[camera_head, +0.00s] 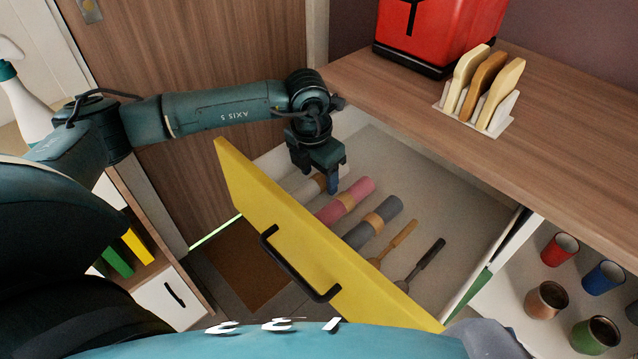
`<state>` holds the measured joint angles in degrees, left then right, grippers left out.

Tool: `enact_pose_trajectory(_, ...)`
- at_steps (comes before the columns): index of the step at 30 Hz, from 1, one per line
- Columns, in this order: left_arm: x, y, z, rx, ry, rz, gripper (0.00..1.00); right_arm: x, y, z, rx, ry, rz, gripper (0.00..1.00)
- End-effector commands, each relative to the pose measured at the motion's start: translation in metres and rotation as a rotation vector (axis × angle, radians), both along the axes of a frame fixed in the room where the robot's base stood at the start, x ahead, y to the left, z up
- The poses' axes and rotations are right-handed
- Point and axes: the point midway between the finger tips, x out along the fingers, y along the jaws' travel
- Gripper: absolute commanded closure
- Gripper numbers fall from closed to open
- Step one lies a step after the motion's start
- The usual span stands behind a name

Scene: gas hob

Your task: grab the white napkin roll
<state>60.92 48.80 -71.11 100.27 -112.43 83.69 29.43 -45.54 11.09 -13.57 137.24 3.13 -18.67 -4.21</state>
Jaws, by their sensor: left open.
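The white napkin roll (304,191) lies in the open drawer with the yellow front (290,235). It is the roll farthest to the left, and my gripper hides part of it. My left gripper (319,181) points down over this roll with its jaws open and nothing seen between them. I cannot tell how far its fingertips are above the roll. My right gripper is not in view.
A pink napkin roll (359,189) and a grey one (385,210) lie to the right, then two utensils (420,265). A wooden counter (560,150) overhangs the drawer, bearing a red toaster (440,30) and a rack of boards (484,88). Cups (559,249) stand lower right.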

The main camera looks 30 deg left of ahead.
Motion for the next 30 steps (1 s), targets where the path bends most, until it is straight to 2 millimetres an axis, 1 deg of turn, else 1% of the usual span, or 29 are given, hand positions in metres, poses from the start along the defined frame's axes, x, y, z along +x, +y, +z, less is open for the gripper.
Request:
enact_pose_trajectory(1,-0.0002,-0.0007,-0.0084,0.000,0.003,-0.001,0.42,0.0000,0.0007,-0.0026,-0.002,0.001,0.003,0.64)
enact_pose_trajectory(3,0.0009,-0.0009,-0.0131,0.000,0.000,-0.001,0.42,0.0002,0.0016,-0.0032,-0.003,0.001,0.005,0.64)
enact_pose_trajectory(11,0.0012,-0.0011,-0.0149,0.000,0.000,-0.002,0.42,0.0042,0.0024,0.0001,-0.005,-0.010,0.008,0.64)
enact_pose_trajectory(27,0.0011,-0.0009,-0.0145,0.000,0.000,-0.001,0.85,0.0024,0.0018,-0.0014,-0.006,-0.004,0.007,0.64)
enact_pose_trajectory(29,0.0011,-0.0009,-0.0145,0.000,0.000,-0.001,0.90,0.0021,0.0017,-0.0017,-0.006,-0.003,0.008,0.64)
enact_pose_trajectory(30,0.0012,-0.0009,-0.0143,0.000,-0.001,-0.001,0.90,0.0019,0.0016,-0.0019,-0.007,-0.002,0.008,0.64)
